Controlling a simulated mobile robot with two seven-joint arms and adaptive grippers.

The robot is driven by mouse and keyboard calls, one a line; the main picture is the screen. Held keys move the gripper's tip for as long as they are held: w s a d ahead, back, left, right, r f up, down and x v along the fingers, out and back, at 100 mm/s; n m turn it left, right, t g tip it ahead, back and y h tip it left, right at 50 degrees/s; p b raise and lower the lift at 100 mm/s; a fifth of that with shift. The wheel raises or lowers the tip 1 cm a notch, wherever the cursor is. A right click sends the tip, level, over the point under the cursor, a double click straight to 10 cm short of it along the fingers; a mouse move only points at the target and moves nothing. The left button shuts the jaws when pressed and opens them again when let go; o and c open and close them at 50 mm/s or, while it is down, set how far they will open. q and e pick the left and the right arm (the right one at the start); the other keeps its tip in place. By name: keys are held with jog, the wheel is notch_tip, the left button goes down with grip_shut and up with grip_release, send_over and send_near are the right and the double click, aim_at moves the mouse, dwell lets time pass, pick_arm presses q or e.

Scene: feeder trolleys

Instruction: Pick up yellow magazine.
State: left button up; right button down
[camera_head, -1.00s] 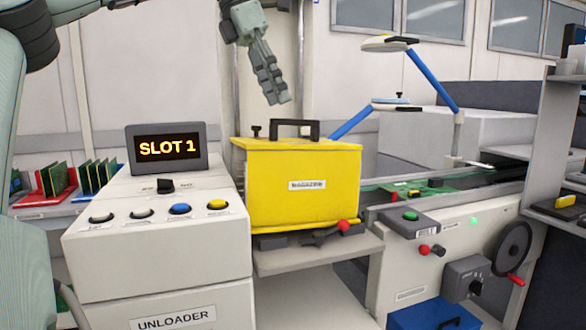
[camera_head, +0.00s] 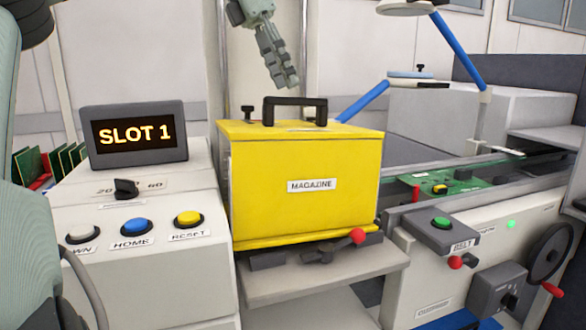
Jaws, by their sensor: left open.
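The yellow magazine (camera_head: 300,205) is a box with a dark handle (camera_head: 295,108) on its lid and a label reading MAGAZINE on its front. It stands upright on a grey shelf (camera_head: 325,277) right of the unloader panel. A dark clamp with a red knob (camera_head: 357,236) lies at the foot of its front. My left gripper (camera_head: 288,82) hangs above the magazine near the handle, fingers pointing down, and holds nothing that I can see. It appears apart from the handle. My right gripper is not in view.
The unloader panel (camera_head: 130,195) with a SLOT 1 display (camera_head: 134,134) and several buttons stands close on the left. A conveyor with a green board (camera_head: 455,183) runs on the right, with a blue-armed lamp (camera_head: 458,50) behind. A handwheel (camera_head: 552,255) sticks out at lower right.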

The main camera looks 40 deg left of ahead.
aim_at(292, 98)
pick_arm(q)
jog(key=x, duration=0.5)
grip_shut()
dwell(0.3)
jog(key=shift+r, duration=0.15)
